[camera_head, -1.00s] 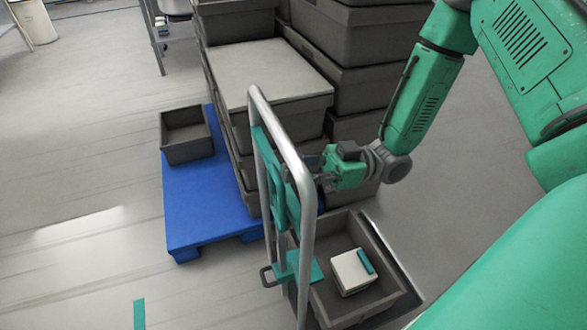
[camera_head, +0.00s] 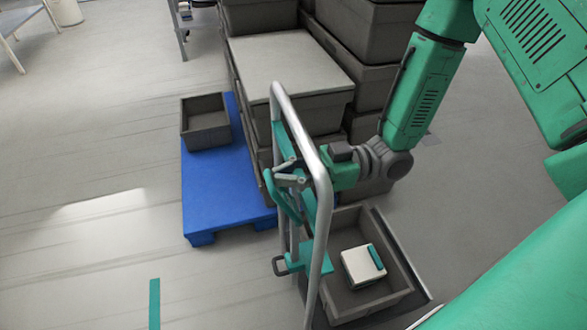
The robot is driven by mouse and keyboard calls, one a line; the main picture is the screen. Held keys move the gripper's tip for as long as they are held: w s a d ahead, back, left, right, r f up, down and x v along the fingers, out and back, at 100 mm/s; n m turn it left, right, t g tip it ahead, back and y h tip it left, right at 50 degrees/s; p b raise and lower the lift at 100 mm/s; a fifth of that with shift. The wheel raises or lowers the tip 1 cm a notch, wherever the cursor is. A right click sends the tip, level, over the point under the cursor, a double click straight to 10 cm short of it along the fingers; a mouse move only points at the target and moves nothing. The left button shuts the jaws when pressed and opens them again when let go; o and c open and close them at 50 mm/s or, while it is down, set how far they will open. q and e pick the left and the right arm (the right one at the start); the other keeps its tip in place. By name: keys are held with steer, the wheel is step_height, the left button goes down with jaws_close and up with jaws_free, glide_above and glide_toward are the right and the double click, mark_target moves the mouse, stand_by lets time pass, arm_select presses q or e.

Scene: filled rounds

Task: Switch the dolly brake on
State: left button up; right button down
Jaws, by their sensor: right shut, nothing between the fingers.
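The dolly has a tall silver tube handle (camera_head: 322,200) with teal parts on it. A teal lever-like piece (camera_head: 283,203) sticks out at the left of the handle frame; I take it for the brake lever but cannot be sure. Lower down is a teal bracket (camera_head: 312,258) with a small dark loop (camera_head: 280,266). My right gripper (camera_head: 285,173) reaches in from the right through the handle frame. It is shut and empty, its fingers just above the teal piece; I cannot tell whether they touch it. The handle tube hides part of the gripper. My left gripper is not in view.
A dark crate (camera_head: 345,310) on the dolly holds a white box (camera_head: 360,266) with a teal strip. Behind stand stacked grey crates (camera_head: 290,70). A blue pallet (camera_head: 215,195) carries a small open crate (camera_head: 205,125). The floor at left is mostly clear.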

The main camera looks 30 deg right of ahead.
steer(key=shift+w+a, duration=0.1)
steer(key=shift+a, duration=0.55)
steer(key=shift+d, duration=0.1)
steer(key=v, duration=1.2)
steer(key=shift+f, duration=0.1)
